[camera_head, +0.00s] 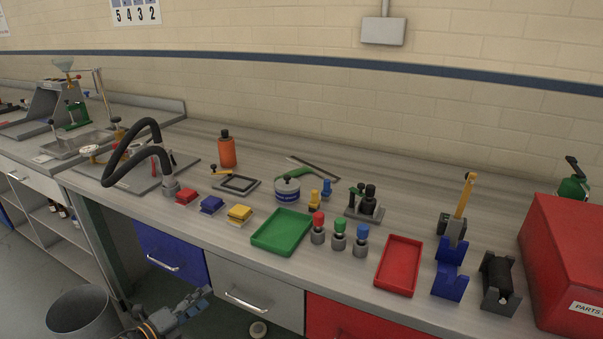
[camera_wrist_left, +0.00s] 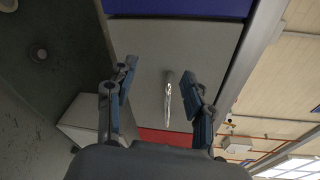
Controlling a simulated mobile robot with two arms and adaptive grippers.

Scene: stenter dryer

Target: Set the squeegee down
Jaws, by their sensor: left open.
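My left gripper (camera_head: 196,302) is low in front of the bench, below the worktop edge and near the grey drawer. In the left wrist view its two fingers (camera_wrist_left: 157,78) are spread with nothing between them. No squeegee is in its grasp. I cannot single out the squeegee for certain. A dark square frame (camera_head: 240,184) with a small yellow-orange handle lies on the worktop. A yellow-handled tool (camera_head: 464,197) stands upright in a grey and blue holder at the right. My right gripper is not in view.
The worktop holds a green tray (camera_head: 282,232), a red tray (camera_head: 398,265), several small coloured blocks and bottles, and a red box (camera_head: 565,260). The grey drawer handle (camera_head: 245,302) faces my gripper, also in the wrist view (camera_wrist_left: 168,98). A grey bin (camera_head: 82,312) stands lower left.

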